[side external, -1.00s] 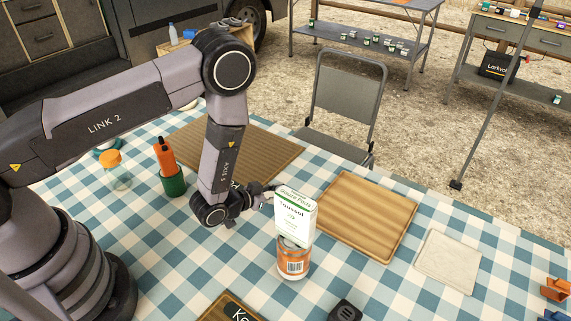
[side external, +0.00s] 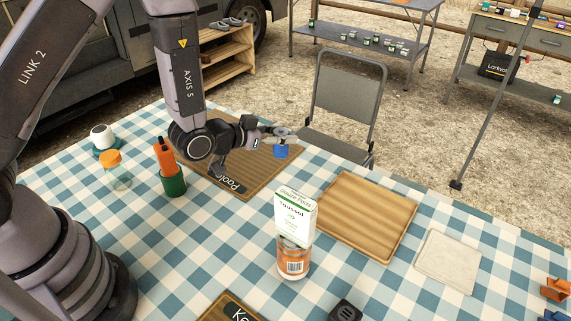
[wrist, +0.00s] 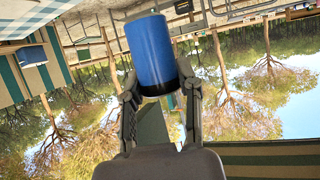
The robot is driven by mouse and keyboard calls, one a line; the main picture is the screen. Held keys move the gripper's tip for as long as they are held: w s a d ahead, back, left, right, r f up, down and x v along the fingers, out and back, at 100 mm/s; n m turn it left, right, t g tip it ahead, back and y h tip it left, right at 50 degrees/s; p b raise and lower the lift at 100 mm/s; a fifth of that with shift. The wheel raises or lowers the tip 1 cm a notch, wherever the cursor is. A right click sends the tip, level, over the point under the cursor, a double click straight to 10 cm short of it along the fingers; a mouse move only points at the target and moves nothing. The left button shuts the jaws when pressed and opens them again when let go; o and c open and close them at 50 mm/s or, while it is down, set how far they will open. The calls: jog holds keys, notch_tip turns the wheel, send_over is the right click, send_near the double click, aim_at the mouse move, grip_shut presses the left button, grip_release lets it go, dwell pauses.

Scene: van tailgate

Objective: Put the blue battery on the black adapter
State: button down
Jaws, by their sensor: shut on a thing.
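The blue battery (side external: 281,151) is a small blue cylinder. A black slotted object (side external: 345,311), which may be the black adapter, lies at the bottom edge of the side view, partly cut off. It is well apart from my gripper.
A white carton (side external: 295,212) stands on an orange-labelled can (side external: 293,262) mid-table. A striped wooden board (side external: 365,215) and a pale square slab (side external: 448,260) lie to the right. A green cup (side external: 173,185) with an orange tool and an orange-lidded jar (side external: 117,172) stand left.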

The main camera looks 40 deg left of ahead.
jog(key=s+d+m+g+h, duration=0.2)
jog(key=s+d+m+h, duration=0.3)
jog(key=d, duration=1)
jog(key=m+g+h, duration=0.3)
jog(key=g, duration=0.1)
send_over(346, 314)
notch_tip(346, 314, down, 8)
jog(key=shift+f, duration=0.1)
jog(key=shift+t, duration=0.3)
jog(key=shift+f, duration=2.05)
jog(key=shift+f, duration=0.2)
jog(key=c, duration=0.7)
grip_release()
jog(key=shift+c, duration=0.2)
jog(key=shift+r, duration=0.1)
